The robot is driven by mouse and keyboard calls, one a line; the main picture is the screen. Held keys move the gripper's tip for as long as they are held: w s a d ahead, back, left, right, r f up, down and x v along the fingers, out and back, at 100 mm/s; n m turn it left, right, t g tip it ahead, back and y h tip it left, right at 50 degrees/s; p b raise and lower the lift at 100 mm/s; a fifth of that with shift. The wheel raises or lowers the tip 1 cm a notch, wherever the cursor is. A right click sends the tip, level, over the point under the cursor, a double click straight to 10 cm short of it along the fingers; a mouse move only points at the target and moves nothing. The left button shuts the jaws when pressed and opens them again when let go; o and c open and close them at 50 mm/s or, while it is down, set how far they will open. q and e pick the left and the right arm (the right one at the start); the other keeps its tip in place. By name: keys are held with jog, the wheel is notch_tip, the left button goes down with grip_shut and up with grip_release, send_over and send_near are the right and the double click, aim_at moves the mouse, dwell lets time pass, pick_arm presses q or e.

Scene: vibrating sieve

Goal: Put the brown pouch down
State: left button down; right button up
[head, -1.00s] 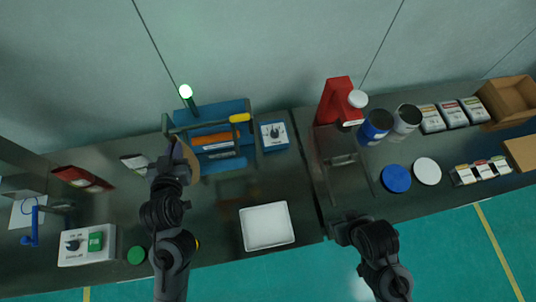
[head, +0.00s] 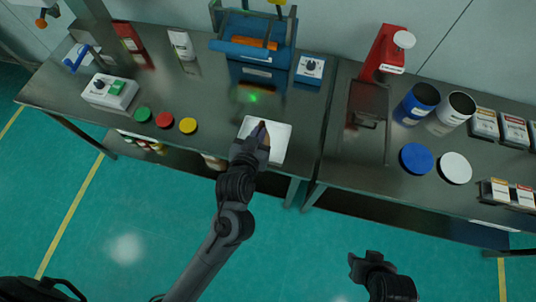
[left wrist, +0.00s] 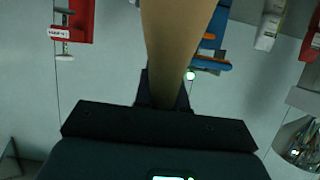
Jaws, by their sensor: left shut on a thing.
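My left gripper (head: 262,140) is over the white tray (head: 281,150) at the front of the left bench. It is shut on the brown pouch (left wrist: 178,35), which fills the middle of the left wrist view, between the fingers. In the head view only a small brown bit shows by the fingertips; the gripper hides the rest. I cannot tell whether the pouch touches the tray. My right gripper (head: 365,264) is over the floor in front of the right bench; its jaws are not clear.
A blue sieve machine (head: 252,50) stands behind the tray, with a control box (head: 310,69) beside it. Green, red and yellow lids (head: 188,125) lie to the left. A red bottle stand (head: 380,55) and blue jar (head: 416,104) are on the right bench.

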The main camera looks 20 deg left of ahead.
pick_arm(q)
jog(key=shift+w+a+f+b, duration=0.2)
jog(key=shift+w+a+f, duration=0.05)
jog(key=shift+w, duration=0.2)
jog(key=shift+w+a+f+b, duration=0.15)
jog(key=shift+w+a+f, duration=0.1)
jog(key=shift+w, duration=0.2)
jog(key=w+a+f+b, duration=0.1)
jog(key=w+a+f, duration=0.1)
jog(key=w+f, duration=0.8)
jog(key=shift+w+a+f+b, duration=0.2)
jog(key=shift+f+b, duration=0.1)
jog(key=shift+f, duration=0.05)
pick_arm(e)
jog(key=shift+a+x, duration=0.25)
jog(key=shift+x, duration=1.25)
pick_arm(q)
jog(key=shift+f, duration=0.1)
pick_arm(e)
jog(key=shift+w, duration=0.1)
pick_arm(q)
jog(key=c, duration=1.2)
grip_release()
jog(key=shift+f, duration=0.1)
pick_arm(e)
jog(key=shift+a, duration=0.1)
